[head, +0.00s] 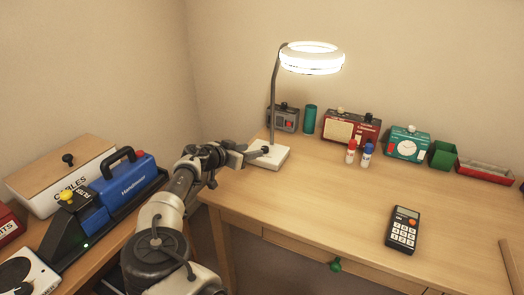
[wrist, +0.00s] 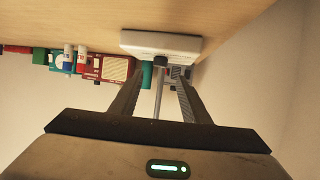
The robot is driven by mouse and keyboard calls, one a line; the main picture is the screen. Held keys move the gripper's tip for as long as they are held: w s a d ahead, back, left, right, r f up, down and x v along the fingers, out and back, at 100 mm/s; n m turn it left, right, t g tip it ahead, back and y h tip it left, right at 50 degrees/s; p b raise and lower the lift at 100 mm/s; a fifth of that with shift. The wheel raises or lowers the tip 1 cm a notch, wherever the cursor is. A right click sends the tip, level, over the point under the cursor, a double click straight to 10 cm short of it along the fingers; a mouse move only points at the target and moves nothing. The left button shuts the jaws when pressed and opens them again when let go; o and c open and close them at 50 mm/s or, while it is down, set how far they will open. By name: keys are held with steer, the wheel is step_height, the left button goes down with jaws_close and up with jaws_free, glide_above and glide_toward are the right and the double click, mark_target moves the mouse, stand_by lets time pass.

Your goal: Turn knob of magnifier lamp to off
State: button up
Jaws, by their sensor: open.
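The magnifier lamp has a white base (head: 274,160) on the desk's left part, a grey stem (head: 275,95) and a ring head (head: 312,58) that glows bright white. My gripper (head: 262,153) is at the left side of the base, low by the stem's foot. In the wrist view, which looks upside down, the white base (wrist: 150,42) lies beyond my open fingers (wrist: 160,72). The grey stem (wrist: 158,90) shows in the gap between them. A small dark part (wrist: 160,59) sits at the base's edge; I cannot tell whether it is the knob. Nothing is held.
Behind the lamp stand a grey box (head: 283,119) and a teal cylinder (head: 310,119). A red radio (head: 342,129), two small bottles (head: 351,152) and a teal clock (head: 408,145) are to the right. A calculator (head: 403,230) lies in front, with clear desk around it.

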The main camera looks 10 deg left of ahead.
mark_target(264, 148)
steer(key=b+x, duration=0.1)
steer(key=x, duration=0.7)
steer(key=shift+w+d+f, duration=0.1)
steer(key=shift+w, duration=0.05)
steer(key=c, duration=1)
